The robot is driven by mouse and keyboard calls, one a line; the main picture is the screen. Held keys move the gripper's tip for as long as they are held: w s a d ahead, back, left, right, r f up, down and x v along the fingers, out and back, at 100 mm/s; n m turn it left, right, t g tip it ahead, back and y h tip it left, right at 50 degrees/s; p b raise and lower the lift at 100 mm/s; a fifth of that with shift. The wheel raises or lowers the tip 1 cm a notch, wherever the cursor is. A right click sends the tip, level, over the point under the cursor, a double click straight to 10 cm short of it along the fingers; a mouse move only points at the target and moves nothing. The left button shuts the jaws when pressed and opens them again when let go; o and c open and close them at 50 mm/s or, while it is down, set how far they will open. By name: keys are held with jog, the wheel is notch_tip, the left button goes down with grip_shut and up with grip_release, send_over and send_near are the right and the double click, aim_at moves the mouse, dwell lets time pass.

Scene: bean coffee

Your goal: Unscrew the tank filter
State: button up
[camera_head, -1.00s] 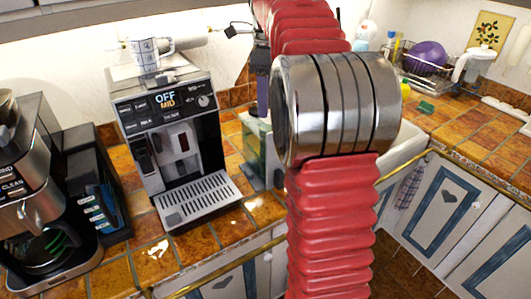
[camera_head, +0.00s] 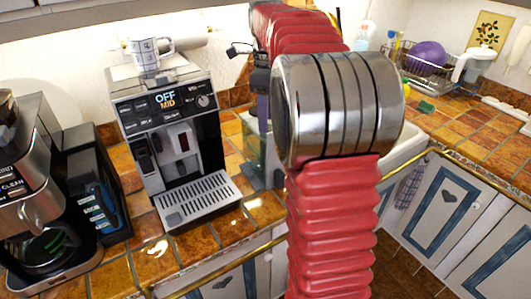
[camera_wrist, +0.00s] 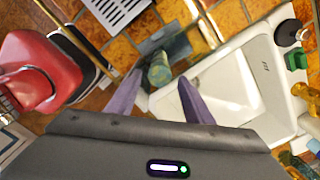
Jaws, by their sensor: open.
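The tank (camera_head: 254,150) is a clear greenish container on the tiled counter, right of the coffee machine, partly hidden behind my arm. In the wrist view a short green cylinder, apparently the tank filter (camera_wrist: 159,72), shows at the grey tank. My gripper (camera_wrist: 159,77) is open, its two purple fingers on either side of the filter in that view. I see a gap between each finger and the filter; the height between them is hard to tell. In the head view one purple finger (camera_head: 263,98) shows above the tank, and my arm hides the rest.
The coffee machine (camera_head: 170,135) stands left of the tank with a patterned mug (camera_head: 146,55) on top. A second coffee maker (camera_head: 35,190) is at far left. A white sink (camera_wrist: 235,90) lies right of the tank. A dish rack (camera_head: 440,85) stands beyond it.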

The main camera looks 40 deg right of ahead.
jog(key=shift+f, duration=1.1)
jog(key=shift+c, duration=0.5)
jog(key=c, duration=0.8)
